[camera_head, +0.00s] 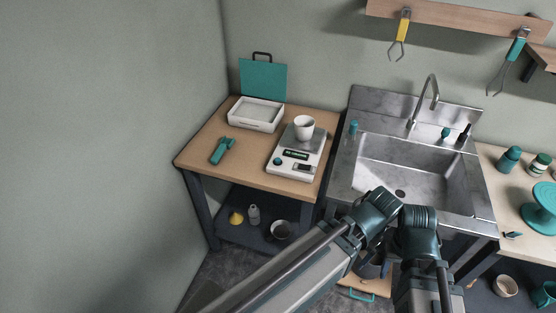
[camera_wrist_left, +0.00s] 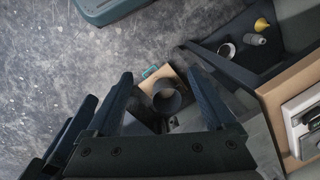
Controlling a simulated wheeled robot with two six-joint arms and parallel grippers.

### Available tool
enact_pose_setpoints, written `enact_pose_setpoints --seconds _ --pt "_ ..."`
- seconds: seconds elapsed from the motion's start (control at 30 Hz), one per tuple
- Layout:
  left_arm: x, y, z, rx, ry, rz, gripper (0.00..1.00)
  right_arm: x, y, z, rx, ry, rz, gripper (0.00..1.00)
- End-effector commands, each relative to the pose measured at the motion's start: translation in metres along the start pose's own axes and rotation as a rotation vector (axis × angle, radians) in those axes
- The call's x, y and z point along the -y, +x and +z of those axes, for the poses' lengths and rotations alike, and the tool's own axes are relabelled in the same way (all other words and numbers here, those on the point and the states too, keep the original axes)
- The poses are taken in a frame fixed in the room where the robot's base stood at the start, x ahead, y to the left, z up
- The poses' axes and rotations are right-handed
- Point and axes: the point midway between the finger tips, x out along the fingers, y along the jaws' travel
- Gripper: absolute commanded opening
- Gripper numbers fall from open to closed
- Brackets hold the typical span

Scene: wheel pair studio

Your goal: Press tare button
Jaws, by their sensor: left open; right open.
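The white scale (camera_head: 283,168) stands on the wooden table, with a white cup (camera_head: 304,128) on its grey pan. Its front panel has a dark display with lit writing, a round teal button (camera_head: 278,161) at the left and a dark patch at the right; button lettering is too small to read. Part of the scale (camera_wrist_left: 294,108) shows at the right edge of the left wrist view. My left gripper (camera_wrist_left: 158,78) is open and empty, apart from the scale. My right arm (camera_head: 418,235) is before the sink, far right of the scale; its fingertips are not clear there.
A white tray (camera_head: 255,125) and a teal tool (camera_head: 222,150) share the table (camera_head: 240,178). The sink (camera_head: 415,178) is right of it. A dark bucket (camera_wrist_left: 167,98) and wooden piece are below my left gripper. A lower shelf holds small items.

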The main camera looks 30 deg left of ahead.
Motion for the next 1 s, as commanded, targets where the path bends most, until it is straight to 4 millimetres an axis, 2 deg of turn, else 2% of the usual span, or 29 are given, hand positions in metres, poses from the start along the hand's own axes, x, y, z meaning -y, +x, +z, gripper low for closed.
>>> enact_pose_setpoints --seconds 0.03,0.07,0.47,1.0 --pt "0.0000 0.0000 0.0000 0.000 0.000 0.000 0.77 0.0000 0.0000 0.0000 0.000 0.000 0.000 0.50" --pt "0.0000 0.0000 0.0000 0.000 0.000 0.000 0.71 0.0000 0.0000 0.0000 0.000 0.000 0.000 0.50" --pt "0.0000 0.0000 0.0000 0.000 0.000 0.000 0.00 0.0000 0.0000 0.0000 0.000 0.000 0.000 0.50" --pt "0.0000 0.0000 0.0000 0.000 0.000 0.000 0.00 0.0000 0.0000 0.0000 0.000 0.000 0.000 0.50"
